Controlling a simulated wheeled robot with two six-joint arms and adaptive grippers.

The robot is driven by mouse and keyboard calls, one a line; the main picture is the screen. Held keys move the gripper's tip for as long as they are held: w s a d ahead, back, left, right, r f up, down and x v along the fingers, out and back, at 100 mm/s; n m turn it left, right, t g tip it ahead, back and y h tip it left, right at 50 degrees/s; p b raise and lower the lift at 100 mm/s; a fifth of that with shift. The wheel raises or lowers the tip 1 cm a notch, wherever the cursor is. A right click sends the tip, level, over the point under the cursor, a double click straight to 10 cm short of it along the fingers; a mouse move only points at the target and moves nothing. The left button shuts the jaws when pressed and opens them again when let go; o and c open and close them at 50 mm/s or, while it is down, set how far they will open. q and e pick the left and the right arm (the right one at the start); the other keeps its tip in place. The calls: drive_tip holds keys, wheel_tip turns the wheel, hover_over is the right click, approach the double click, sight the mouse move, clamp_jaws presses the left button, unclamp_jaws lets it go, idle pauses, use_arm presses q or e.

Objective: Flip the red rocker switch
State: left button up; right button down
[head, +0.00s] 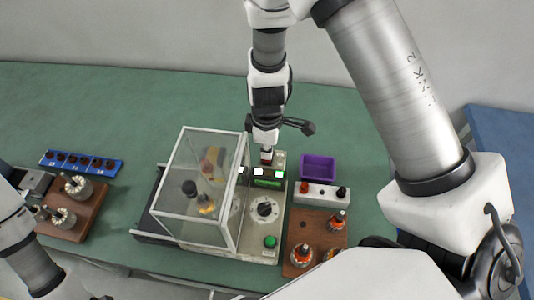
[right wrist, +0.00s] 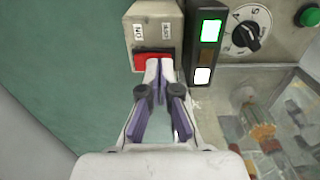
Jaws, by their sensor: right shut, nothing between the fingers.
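The red rocker switch (right wrist: 147,62) sits in a beige box with two white labels at the machine's edge in the right wrist view. My right gripper (right wrist: 158,66) is shut and empty, its fingertips over the lower right part of the switch and hiding some of it. I cannot tell whether they touch it. In the head view my right gripper (head: 266,148) points down at the far side of the machine (head: 262,243), where the switch is mostly hidden.
Beside the switch is a lamp strip (right wrist: 204,50) with green and white lights lit. A dial (right wrist: 246,35) and green button (right wrist: 310,16) are nearby. A clear guard (head: 200,185) stands left of the gripper; a purple bin (head: 318,167) is at right.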

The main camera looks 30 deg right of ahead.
drive_tip(key=shift+f+b, duration=0.35)
drive_tip(key=shift+f, duration=0.05)
drive_tip(key=shift+r, duration=0.1)
wheel_tip(320, 180, up, 7)
drive_tip(key=p, duration=0.5)
idle(0.6)
